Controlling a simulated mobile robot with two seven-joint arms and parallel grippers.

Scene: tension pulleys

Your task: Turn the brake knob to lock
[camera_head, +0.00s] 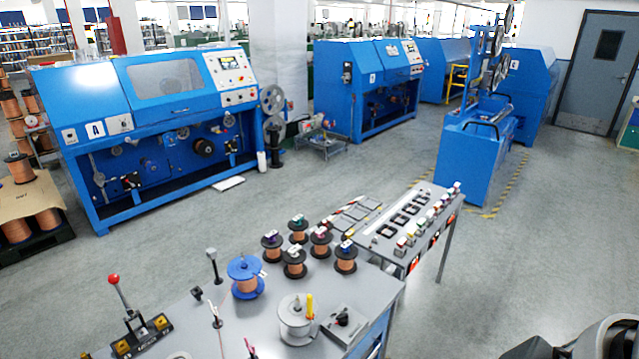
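A black knob (343,318) sits on a small grey box at the front right of the near grey table. It may be the brake knob, but no label on it is readable and its lock position cannot be told. A lever with a red ball top (114,281) stands on a dark base with yellow parts at the table's left. Neither gripper is recognisable in view. A grey and dark rounded part at the bottom right corner looks like part of my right arm.
On the table (215,285) stand a blue spool (246,277), a silver spool (295,320), several copper-wire spools and thin upright posts. A side table (425,212) with small parts adjoins it. Blue machine A (95,130) stands behind at left. Grey floor is open beyond and right.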

